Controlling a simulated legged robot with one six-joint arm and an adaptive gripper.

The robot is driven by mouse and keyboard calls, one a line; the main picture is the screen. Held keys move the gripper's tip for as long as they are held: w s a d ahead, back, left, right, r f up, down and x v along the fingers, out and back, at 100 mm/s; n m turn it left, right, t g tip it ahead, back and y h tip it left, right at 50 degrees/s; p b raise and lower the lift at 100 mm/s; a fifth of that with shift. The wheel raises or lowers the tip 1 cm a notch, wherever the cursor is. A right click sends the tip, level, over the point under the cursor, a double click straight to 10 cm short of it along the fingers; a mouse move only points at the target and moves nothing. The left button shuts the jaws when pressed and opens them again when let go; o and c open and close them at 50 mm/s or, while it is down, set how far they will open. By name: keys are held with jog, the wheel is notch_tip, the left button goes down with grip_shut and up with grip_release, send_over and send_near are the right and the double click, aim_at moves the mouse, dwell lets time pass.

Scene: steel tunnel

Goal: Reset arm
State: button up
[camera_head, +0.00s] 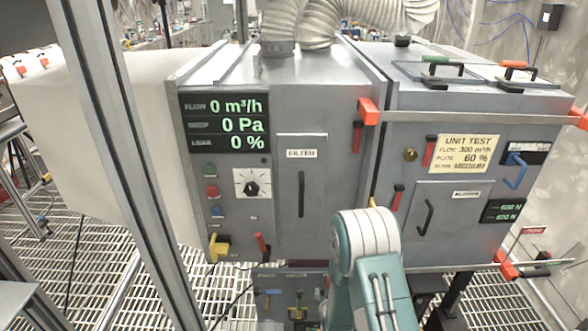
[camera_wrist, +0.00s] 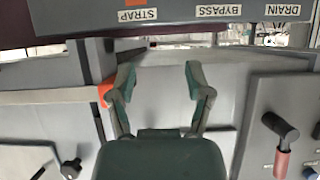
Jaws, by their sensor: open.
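My arm (camera_head: 368,250), white and teal, rises from the bottom of the head view in front of the grey cabinet. My gripper (camera_wrist: 160,80) shows in the wrist view with its two green fingers apart and nothing between them. A grey panel lies behind the fingers. An orange clip (camera_wrist: 106,94) on a pale strap appears beside the left finger; I cannot tell whether they touch. In the head view the gripper is hidden behind the arm.
The cabinet has a green-lit display (camera_head: 225,122), a FILTER door (camera_head: 302,190) and a UNIT TEST label (camera_head: 463,153). Orange clips, handles and a corrugated duct (camera_head: 300,22) stick out. A metal post (camera_head: 125,165) stands at left over grated floor. The wrist view shows a red-handled lever (camera_wrist: 281,160).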

jog(key=s+d+r+g, duration=0.1)
jog(key=s+r+g, duration=0.15)
jog(key=r, duration=1.05)
jog(key=s+d+r+g, duration=0.1)
jog(key=s+r, duration=0.2)
jog(key=r, duration=1)
jog(key=s+d+r+g, duration=0.1)
jog(key=s+r, duration=0.5)
jog(key=s, duration=0.6)
jog(key=s+d+r+g, duration=0.2)
jog(key=s+r, duration=0.4)
jog(key=s, duration=0.7)
jog(key=shift+r, duration=0.1)
